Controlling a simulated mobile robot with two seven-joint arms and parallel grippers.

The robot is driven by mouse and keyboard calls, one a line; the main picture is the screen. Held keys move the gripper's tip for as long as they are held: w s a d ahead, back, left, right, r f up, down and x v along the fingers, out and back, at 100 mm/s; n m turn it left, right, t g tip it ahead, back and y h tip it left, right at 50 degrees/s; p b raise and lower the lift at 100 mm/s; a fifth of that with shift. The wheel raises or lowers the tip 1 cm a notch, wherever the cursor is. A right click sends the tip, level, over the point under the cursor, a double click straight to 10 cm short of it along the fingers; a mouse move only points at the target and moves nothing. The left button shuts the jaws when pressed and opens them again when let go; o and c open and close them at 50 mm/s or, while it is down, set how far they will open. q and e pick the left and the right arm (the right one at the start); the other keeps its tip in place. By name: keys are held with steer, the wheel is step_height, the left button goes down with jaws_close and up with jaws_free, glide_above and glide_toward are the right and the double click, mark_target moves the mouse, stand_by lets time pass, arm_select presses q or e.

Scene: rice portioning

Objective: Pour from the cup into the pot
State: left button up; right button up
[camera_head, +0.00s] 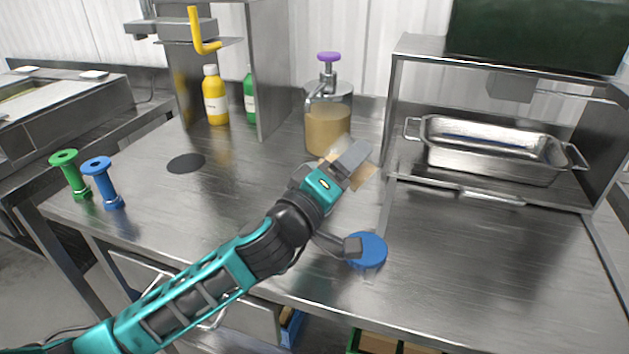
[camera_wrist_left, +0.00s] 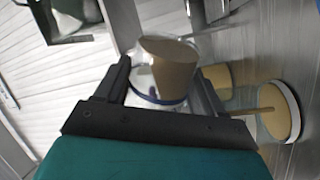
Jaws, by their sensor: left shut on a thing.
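My left gripper (camera_head: 357,165) is over the middle of the steel table. It is shut on a clear cup, which shows between its fingers in the left wrist view (camera_wrist_left: 172,65). The cup has a blue band and tan contents. In the head view the finger hides most of it, leaving tan patches (camera_head: 366,178). I cannot tell its exact tilt. No round pot is clear in the head view. A rectangular metal pan (camera_head: 490,150) with side handles stands on the right shelf. A clear jar (camera_head: 328,125) with tan contents and a purple knob stands behind the gripper.
Green (camera_head: 68,175) and blue (camera_head: 104,184) spools stand at left. A yellow bottle (camera_head: 215,97) is at the back. The table's right front is clear. A pale-rimmed tan round (camera_wrist_left: 280,112) shows at wrist-view right.

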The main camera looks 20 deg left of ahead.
arm_select(q)
steer(key=shift+f+n+b, duration=0.15)
steer(key=shift+n+b, duration=0.15)
steer(key=shift+b, duration=0.25)
arm_select(e)
steer(key=shift+a+f, duration=0.25)
steer(key=shift+f, duration=0.1)
arm_select(q)
steer(key=shift+n, duration=0.3)
arm_select(e)
steer(key=shift+w+a+r+y, duration=0.15)
steer(key=shift+w+y, duration=0.1)
steer(key=shift+y, duration=0.05)
arm_select(q)
steer(key=shift+a+r+n+b, duration=0.1)
steer(key=shift+r+n+b, duration=0.15)
steer(key=shift+b, duration=0.3)
arm_select(e)
steer(key=shift+f, duration=0.4)
arm_select(q)
steer(key=shift+r+n+y+b, duration=0.15)
steer(key=shift+n+y+b, duration=0.15)
steer(key=shift+n+b, duration=0.2)
arm_select(e)
steer(key=shift+w+a, duration=0.2)
